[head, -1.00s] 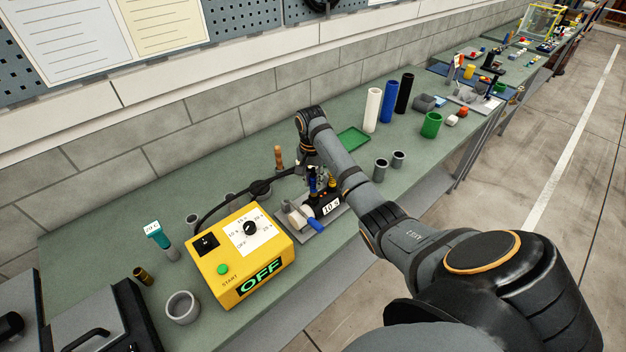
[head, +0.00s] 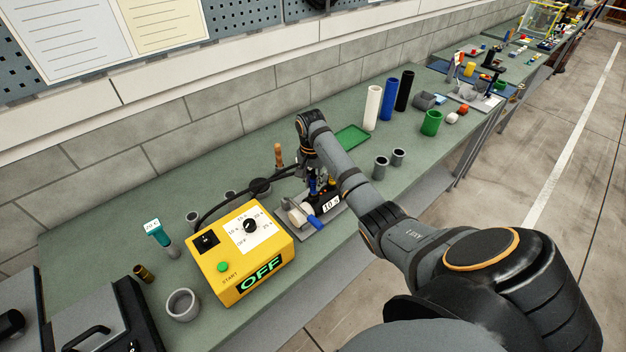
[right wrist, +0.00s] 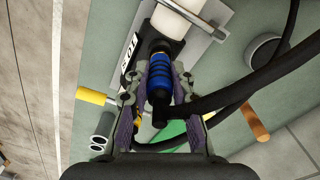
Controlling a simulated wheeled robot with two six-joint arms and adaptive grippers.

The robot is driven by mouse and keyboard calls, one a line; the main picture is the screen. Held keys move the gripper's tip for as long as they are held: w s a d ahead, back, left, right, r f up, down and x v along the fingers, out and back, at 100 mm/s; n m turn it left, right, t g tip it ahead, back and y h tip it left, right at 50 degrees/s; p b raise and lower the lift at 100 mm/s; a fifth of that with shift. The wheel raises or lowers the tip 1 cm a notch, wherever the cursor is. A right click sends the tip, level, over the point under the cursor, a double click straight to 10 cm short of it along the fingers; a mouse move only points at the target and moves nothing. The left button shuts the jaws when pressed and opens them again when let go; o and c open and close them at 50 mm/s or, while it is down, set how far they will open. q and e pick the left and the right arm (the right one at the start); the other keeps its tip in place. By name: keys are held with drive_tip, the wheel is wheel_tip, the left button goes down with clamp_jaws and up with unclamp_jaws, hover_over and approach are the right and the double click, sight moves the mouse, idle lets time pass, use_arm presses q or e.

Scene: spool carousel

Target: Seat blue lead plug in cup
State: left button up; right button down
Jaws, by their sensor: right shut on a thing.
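My right gripper (head: 315,180) is over the fixture with the 10 s label (head: 331,204). In the right wrist view its fingers (right wrist: 162,76) are shut on the ribbed blue lead plug (right wrist: 160,84), one on each side. A black cable runs off from near the plug's rear end. The plug's front end, with a yellow ring, points at the black fixture block (right wrist: 131,62) and appears close to it or touching. I cannot make out the cup's opening or how deep the plug sits. In the head view the gripper and arm partly hide the plug. My left gripper is out of view.
A yellow timer box (head: 240,251) reading OFF stands to the left of the fixture. A wooden-handled peg (head: 279,155) and a green tray (head: 352,137) are behind. Two grey cups (head: 380,167) stand to the right. The black cable (head: 225,199) arches behind the box.

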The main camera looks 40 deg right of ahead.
drive_tip(key=shift+f, duration=0.75)
drive_tip(key=c, duration=1.1)
unclamp_jaws()
drive_tip(key=shift+o, duration=0.2)
drive_tip(key=shift+r, duration=0.1)
drive_tip(key=shift+r, duration=0.35)
wheel_tip(320, 180, up, 7)
drive_tip(key=shift+a+f, duration=0.1)
drive_tip(key=shift+f, duration=0.05)
